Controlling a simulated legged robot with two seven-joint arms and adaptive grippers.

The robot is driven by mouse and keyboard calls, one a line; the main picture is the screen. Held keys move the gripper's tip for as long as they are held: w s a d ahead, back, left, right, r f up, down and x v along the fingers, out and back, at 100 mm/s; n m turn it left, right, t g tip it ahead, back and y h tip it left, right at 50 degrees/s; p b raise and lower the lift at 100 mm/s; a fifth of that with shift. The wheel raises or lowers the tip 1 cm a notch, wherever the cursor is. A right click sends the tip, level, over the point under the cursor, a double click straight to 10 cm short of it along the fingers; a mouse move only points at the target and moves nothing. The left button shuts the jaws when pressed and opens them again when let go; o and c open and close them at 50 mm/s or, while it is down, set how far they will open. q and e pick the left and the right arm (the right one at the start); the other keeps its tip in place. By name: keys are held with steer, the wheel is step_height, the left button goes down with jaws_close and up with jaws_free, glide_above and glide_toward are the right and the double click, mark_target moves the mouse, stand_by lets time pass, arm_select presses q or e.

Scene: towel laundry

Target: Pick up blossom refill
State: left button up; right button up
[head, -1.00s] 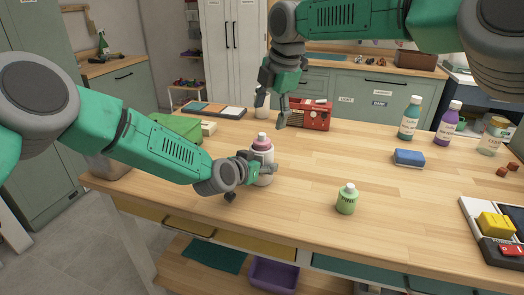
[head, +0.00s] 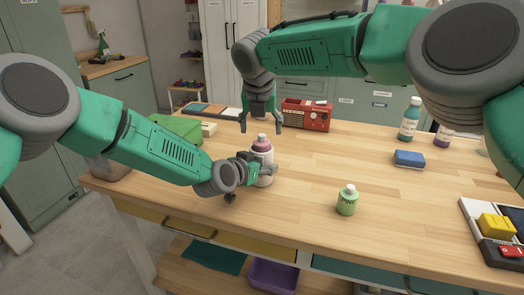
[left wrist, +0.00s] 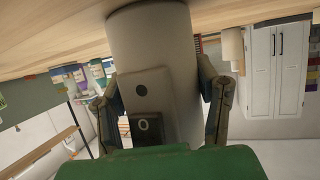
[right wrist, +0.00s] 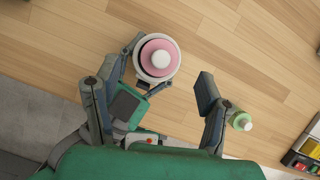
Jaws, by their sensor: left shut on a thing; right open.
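A pink bottle with a white cap (head: 262,143), which looks like the blossom refill, sits in a white round holder (head: 265,180) standing upright on the table. My left gripper (head: 260,168) is shut on the white holder; the left wrist view shows its fingers on both sides of the pale cylinder (left wrist: 155,60). My right gripper (head: 261,128) is open and empty, pointing down just above the pink bottle. In the right wrist view the pink bottle (right wrist: 159,60) lies beyond the open fingers (right wrist: 152,95), from above.
A green bottle (head: 347,200) stands to the right, with a blue sponge (head: 409,158) behind it. A red box (head: 306,114) and a green container (head: 178,127) are toward the back. The table around the holder is clear.

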mark_target(262, 136)
steer(key=x, duration=0.5)
steer(key=shift+s+f, duration=0.1)
steer(key=shift+s, duration=0.15)
steer(key=c, duration=1.2)
arm_select(q)
steer(key=shift+f, duration=0.1)
arm_select(e)
steer(key=shift+c, duration=0.2)
step_height(262, 136, up, 10)
steer(key=shift+a+r, duration=0.1)
arm_select(q)
steer(key=o, duration=1.4)
steer(key=shift+o, duration=0.2)
